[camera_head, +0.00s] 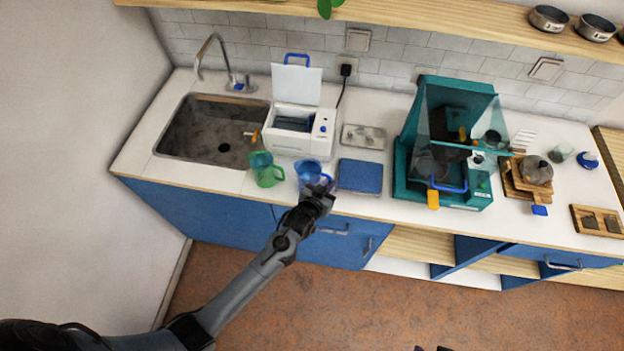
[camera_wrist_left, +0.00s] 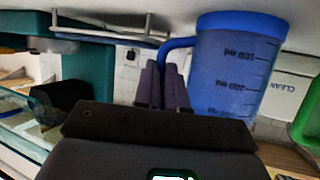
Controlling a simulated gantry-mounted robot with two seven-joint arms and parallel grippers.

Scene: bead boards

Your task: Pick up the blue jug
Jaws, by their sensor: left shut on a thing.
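The blue jug (camera_head: 307,171) is at the front edge of the white counter in the head view, between a green jug and a blue pad. In the left wrist view the blue jug (camera_wrist_left: 232,65) shows large, with dark volume marks and its handle toward my fingers. My left gripper (camera_head: 322,190) reaches it from the front; its fingers (camera_wrist_left: 163,85) are shut on the jug's handle. I cannot tell whether the jug's base touches the counter. Dark tips at the head view's bottom edge may be my right gripper (camera_head: 432,348); its jaws cannot be judged.
The green jug (camera_head: 265,170) stands close to the left. A blue pad (camera_head: 360,176) lies to the right. Behind are an open white box (camera_head: 300,128) and a sink (camera_head: 212,130). A teal glass-fronted cabinet (camera_head: 450,140) stands farther right.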

